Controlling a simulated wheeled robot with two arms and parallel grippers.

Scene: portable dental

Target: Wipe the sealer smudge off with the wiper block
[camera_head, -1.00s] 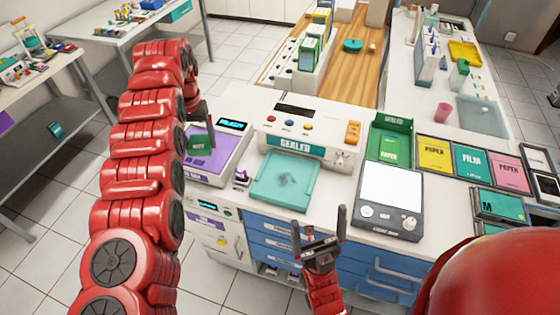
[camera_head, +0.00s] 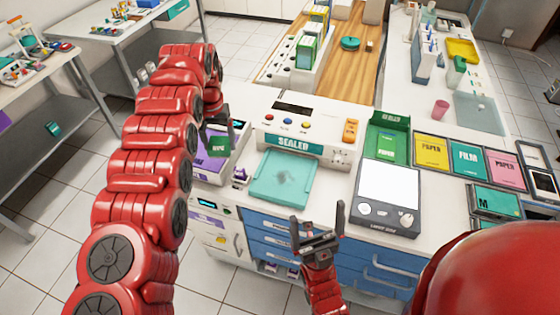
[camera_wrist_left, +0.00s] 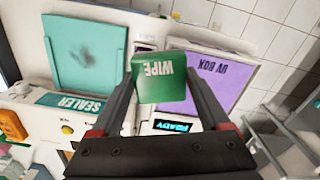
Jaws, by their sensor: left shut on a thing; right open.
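In the left wrist view the block (camera_wrist_left: 161,80) sits between the two fingers of the gripper (camera_wrist_left: 160,95). The sealer (camera_head: 300,128) stands to the right of the block, with its teal plate (camera_head: 262,192) in front. A dark grey smudge (camera_head: 286,177) is on the plate; the smudge (camera_wrist_left: 88,55) also shows in the left wrist view. My right gripper (camera_head: 319,225) is open and empty in front of the counter's drawers.
The purple UV box (camera_head: 208,167) is left of the sealer plate. A light box (camera_head: 388,195) and a green paper tray (camera_head: 388,140) stand to the right. Paper and film packs (camera_head: 467,160) lie further right. A small purple-and-white item (camera_head: 239,176) sits between UV box and plate.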

